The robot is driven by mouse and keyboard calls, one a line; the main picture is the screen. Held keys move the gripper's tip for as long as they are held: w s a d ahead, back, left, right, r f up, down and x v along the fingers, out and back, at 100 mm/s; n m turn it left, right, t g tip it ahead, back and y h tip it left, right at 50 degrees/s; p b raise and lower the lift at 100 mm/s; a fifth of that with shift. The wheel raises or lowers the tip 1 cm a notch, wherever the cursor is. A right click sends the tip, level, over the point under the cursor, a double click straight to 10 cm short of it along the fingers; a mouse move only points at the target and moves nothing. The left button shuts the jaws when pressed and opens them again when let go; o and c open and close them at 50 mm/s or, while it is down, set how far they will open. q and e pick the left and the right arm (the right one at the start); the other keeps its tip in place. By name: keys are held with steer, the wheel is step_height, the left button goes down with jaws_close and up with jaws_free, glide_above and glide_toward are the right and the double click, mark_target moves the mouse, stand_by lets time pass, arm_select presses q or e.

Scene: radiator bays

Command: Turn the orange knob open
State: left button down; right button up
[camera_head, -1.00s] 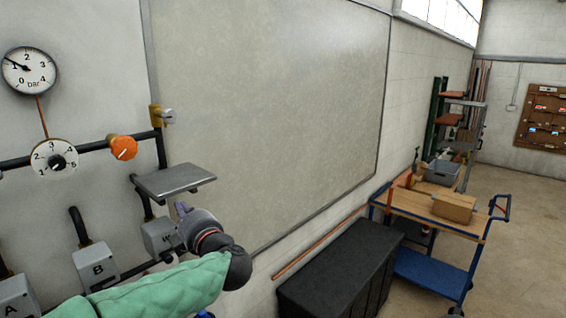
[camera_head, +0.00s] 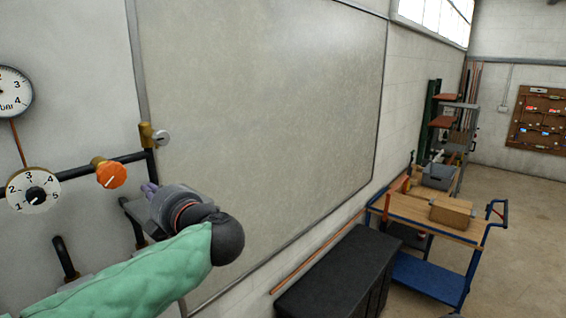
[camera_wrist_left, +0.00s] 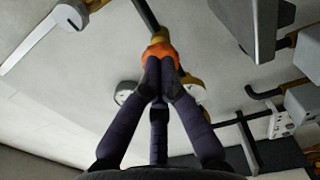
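The orange knob (camera_head: 111,174) sits on a brass fitting on the dark wall pipe, with a pale line across its face. My left gripper (camera_head: 150,188) is to the right of the knob and a little lower, apart from it in the head view. In the left wrist view the orange knob (camera_wrist_left: 160,52) shows just beyond the dark fingertips (camera_wrist_left: 160,67), which partly cover it. The fingers lean inward and their tips are together, with nothing seen between them. My right gripper is in neither view.
A numbered white dial (camera_head: 33,190) sits left of the knob, below a pressure gauge (camera_head: 10,92). A brass valve with a grey knob (camera_head: 162,137) is above right. A black cabinet (camera_head: 335,275) stands lower right.

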mark_target(112, 175)
arm_select(q)
steer(key=shift+x, duration=0.8)
steer(key=shift+w+a+r, duration=0.1)
steer(key=shift+a+r, duration=0.2)
steer(key=shift+a, duration=0.1)
steer(key=shift+w+a+p, duration=0.3)
steer(key=shift+p, duration=0.05)
steer(key=x, duration=0.3)
steer(key=shift+w+f, duration=0.1)
steer(key=shift+f, duration=0.05)
steer(key=shift+w+a, duration=0.15)
steer(key=shift+a, duration=0.1)
steer(key=shift+w+a, duration=0.15)
steer(key=shift+a+r, duration=0.1)
steer(key=shift+r, duration=0.15)
